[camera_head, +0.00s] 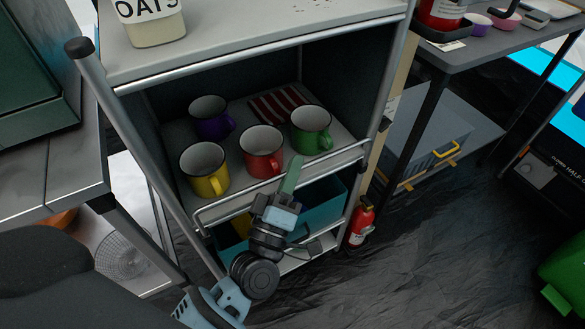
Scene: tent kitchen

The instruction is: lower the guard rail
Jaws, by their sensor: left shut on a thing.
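The guard rail (340,157) is a thin metal bar along the front edge of the shelf (238,184) in the grey cart. It stands a little above the shelf edge, in front of several mugs. My left gripper (291,178) reaches up from below and is shut on the rail near its middle, hiding a short piece of it. One greenish finger shows above the rail. My right gripper is not in view.
Yellow (204,170), red (262,151), green (311,129) and purple (210,118) mugs stand behind the rail, by a striped cloth (275,104). A teal bin (322,205) is below. A fire extinguisher (360,224) stands right of the cart. Dark floor lies open in front.

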